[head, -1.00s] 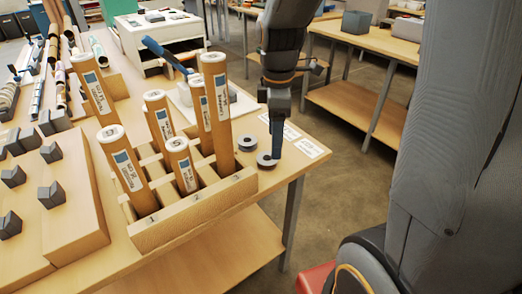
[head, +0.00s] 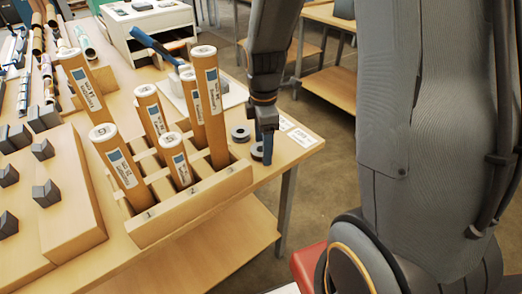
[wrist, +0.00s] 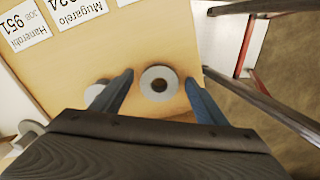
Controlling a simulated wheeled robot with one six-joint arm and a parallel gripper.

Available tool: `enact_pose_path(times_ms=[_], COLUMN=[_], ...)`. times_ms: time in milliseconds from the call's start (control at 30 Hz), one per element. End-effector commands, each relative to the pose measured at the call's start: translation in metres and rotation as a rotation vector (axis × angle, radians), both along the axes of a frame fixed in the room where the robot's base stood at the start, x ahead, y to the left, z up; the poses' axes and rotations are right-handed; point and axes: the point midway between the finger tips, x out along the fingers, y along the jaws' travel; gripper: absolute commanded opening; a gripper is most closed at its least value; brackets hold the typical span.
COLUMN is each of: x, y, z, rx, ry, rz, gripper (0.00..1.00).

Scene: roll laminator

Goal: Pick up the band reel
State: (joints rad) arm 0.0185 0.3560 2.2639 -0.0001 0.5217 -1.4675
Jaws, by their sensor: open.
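Two similar grey ring-shaped reels lie flat near the right edge of the table. The nearer band reel (head: 256,152) is partly covered by my gripper (head: 267,154) in the head view. In the wrist view this band reel (wrist: 147,82) lies between the two blue fingers of my gripper (wrist: 160,78), with a gap on each side. The fingers are open and low around it. The other reel (head: 240,132) lies just behind; in the wrist view it (wrist: 93,91) is largely hidden by the left finger.
A wooden rack (head: 196,212) with several labelled cardboard tubes stands left of the reels. White label cards (head: 301,137) lie to the right near the table edge. A device with a blue lever (head: 152,45) stands behind the rack.

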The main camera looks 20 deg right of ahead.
Motion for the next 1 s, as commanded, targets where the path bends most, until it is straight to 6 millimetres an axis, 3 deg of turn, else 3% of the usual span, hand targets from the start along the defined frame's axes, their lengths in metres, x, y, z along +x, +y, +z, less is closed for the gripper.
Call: enact_pose_path(times_ms=[233, 500, 767, 1000], x=[0.0, 0.0, 0.0, 0.002], y=[0.0, 0.0, 0.0, 0.0], z=[-0.001, -0.001, 0.001, 0.028], rx=[0.0, 0.0, 0.0, 0.0], ry=[0.0, 0.0, -0.001, -0.006], rz=[0.0, 0.0, 0.0, 0.0], gripper=[0.66, 0.22, 0.22, 0.22])
